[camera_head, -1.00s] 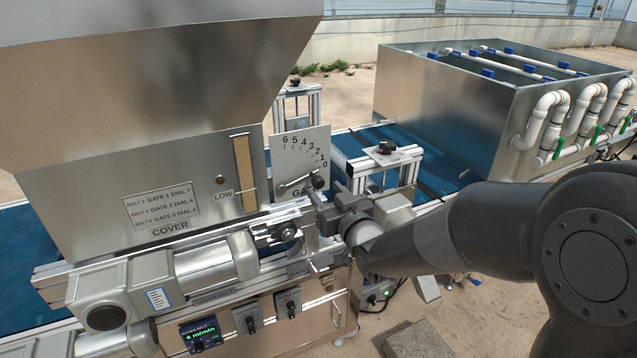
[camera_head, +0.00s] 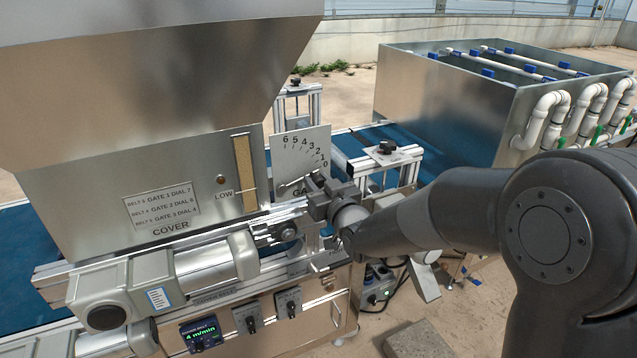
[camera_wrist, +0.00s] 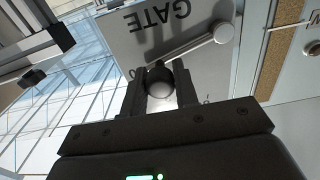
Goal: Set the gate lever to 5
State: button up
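The gate dial plate (camera_head: 298,150), marked 0 to 6, stands upright beside the hopper. Its lever (camera_head: 294,184) reaches from a pivot at the left toward the 0 end of the scale. In the wrist view the plate appears upside down, with the lever (camera_wrist: 190,49) running from its round pivot to a dark ball knob (camera_wrist: 160,80). My gripper (camera_head: 318,188) is at the knob, which lies between the two fingers (camera_wrist: 160,92). No clear gap shows beside the knob, but I cannot tell whether the fingers grip it. My gripper hides the knob in the head view.
A label plate (camera_head: 161,207) lists gate dial settings by belt. Aluminium rails and a motor (camera_head: 205,265) lie just below and left of the gripper. A bracket with a black knob (camera_head: 386,147) stands to the right. The blue conveyor belt (camera_head: 440,150) runs behind.

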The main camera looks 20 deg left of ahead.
grip_shut()
jog(key=n, duration=0.1)
jog(key=r+n, duration=0.2)
jog(key=shift+s+a+r+n, duration=0.15)
jog(key=shift+s+a+n, duration=0.15)
jog(key=shift+s+a, duration=0.1)
jog(key=r+n, duration=0.1)
jog(key=s+a+n, duration=0.1)
jog(key=n, duration=0.1)
jog(key=shift+r+n, duration=0.3)
jog(key=shift+r, duration=0.1)
jog(key=shift+s+a+r+n, duration=0.3)
jog(key=shift+s+a+n, duration=0.1)
jog(key=shift+n, duration=0.55)
jog(key=shift+s+a+r+n, duration=0.25)
jog(key=shift+s+a+n, duration=0.15)
jog(key=shift+n, duration=0.55)
jog(key=o, duration=0.6)
grip_release()
